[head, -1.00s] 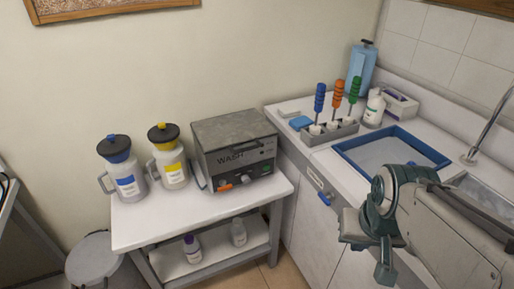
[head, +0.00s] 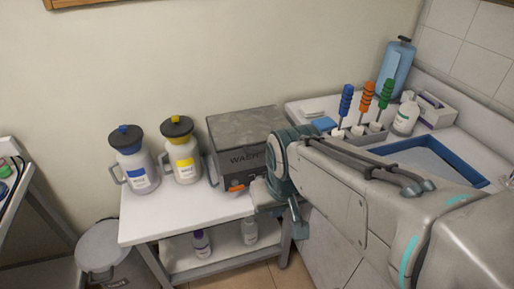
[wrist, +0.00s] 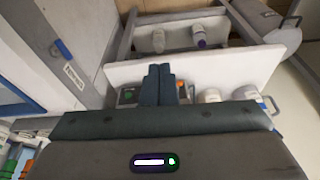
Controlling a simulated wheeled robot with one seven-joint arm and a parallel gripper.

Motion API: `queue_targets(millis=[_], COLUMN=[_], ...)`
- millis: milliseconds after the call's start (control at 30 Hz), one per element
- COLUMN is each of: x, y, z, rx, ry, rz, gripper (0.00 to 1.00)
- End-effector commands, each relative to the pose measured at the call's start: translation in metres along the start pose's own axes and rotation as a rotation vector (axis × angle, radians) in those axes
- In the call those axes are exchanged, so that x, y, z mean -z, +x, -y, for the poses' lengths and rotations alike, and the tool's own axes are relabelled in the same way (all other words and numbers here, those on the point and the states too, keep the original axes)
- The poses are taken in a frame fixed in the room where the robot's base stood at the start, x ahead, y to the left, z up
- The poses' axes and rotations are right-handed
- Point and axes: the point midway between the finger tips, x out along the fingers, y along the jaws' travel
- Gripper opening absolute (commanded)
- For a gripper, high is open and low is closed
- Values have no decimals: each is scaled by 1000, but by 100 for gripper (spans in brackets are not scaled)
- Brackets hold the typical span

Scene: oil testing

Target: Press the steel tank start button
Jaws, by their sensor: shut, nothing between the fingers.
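The steel tank is a grey box marked WASH (head: 243,135) on the white side table. An orange switch (head: 237,188) shows low on its front; my wrist hides the front's right part in the head view. In the wrist view the orange switch (wrist: 182,89) is just right of my fingers, and a dark knob with a green spot (wrist: 128,95) is to their left. My gripper (wrist: 160,70) is shut and empty, its fingers over the white table top in the picture. I cannot tell whether it touches the panel.
Jugs with blue (head: 136,165) and yellow (head: 181,158) labels stand left of the tank on the table (head: 150,228). Bottles sit on its lower shelf (head: 215,255). The counter at right holds a rack of coloured-handled tools (head: 366,138) and a blue-rimmed tray (head: 440,150).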

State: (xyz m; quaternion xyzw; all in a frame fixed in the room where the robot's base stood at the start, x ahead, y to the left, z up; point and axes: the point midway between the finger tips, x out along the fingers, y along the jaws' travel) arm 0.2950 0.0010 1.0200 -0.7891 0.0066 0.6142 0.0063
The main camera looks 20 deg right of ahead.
Motion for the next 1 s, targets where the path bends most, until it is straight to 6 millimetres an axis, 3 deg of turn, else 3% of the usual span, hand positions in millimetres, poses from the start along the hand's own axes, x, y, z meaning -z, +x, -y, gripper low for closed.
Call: queue_targets(millis=[233,367,467,667,867,1000], x=[1,13,33,84,121,132], y=[2,21,52,135,214,262], z=[0,7,14,16,-10,-42], rx=[3,34,74,97,-27,-194], ry=[0,2,13,84,145,156], rz=[-3,-27,-76,-229,-398,-510], gripper=[0,0,0,0,0,0])
